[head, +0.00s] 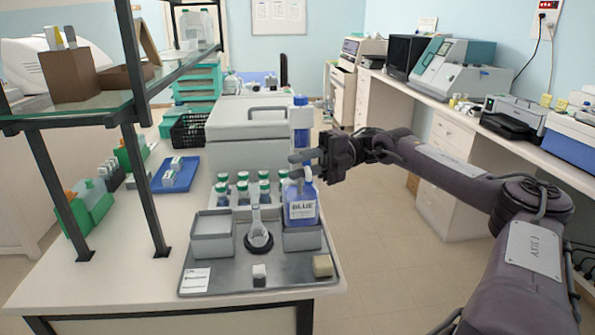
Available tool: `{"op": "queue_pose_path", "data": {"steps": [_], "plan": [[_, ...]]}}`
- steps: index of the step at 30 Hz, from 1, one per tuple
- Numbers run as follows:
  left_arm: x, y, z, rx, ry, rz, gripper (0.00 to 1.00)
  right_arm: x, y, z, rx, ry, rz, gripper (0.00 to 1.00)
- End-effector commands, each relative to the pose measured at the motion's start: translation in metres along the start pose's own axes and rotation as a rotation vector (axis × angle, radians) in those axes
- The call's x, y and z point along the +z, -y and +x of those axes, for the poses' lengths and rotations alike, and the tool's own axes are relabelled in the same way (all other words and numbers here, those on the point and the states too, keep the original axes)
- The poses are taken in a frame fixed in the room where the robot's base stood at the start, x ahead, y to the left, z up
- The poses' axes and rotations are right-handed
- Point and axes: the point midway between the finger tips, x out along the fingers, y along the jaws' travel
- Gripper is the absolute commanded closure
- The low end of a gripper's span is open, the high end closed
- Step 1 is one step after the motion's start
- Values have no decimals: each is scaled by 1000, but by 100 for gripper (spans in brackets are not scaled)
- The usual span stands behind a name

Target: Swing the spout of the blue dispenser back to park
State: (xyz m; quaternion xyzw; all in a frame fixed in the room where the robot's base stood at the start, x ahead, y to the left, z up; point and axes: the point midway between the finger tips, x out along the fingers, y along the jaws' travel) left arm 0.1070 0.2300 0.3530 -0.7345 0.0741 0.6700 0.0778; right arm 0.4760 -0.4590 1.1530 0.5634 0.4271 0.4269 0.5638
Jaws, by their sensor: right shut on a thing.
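The blue dispenser (301,210) stands upright in a holder on the steel tray, a white "BLUE" label on its front. My right gripper (306,158) reaches in from the right at the height of the dispenser's neck. It is shut on the spout, which its fingers mostly hide, so I cannot tell exactly which way the spout points. My left gripper is not in view.
A glass shelf on black posts (145,190) is at the left. The floor right of the bench is clear.

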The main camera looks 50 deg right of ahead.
Motion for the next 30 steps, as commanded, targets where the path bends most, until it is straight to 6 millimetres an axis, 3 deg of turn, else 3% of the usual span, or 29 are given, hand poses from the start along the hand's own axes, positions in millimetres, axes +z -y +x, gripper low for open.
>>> {"op": "queue_pose_path", "data": {"steps": [8, 9, 14, 23, 30], "plan": [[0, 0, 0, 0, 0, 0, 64, 0, 0, 0, 0, 0, 1, 100], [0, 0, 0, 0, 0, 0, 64, 0, 0, 0, 0, 0, 1, 75], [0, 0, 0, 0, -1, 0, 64, 0, 0, 0, 0, 0, 1, 56], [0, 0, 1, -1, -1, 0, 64, 0, 1, -1, 0, 1, 0, 56], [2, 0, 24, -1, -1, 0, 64, 1, 8, -30, 0, 3, -1, 56]]}}
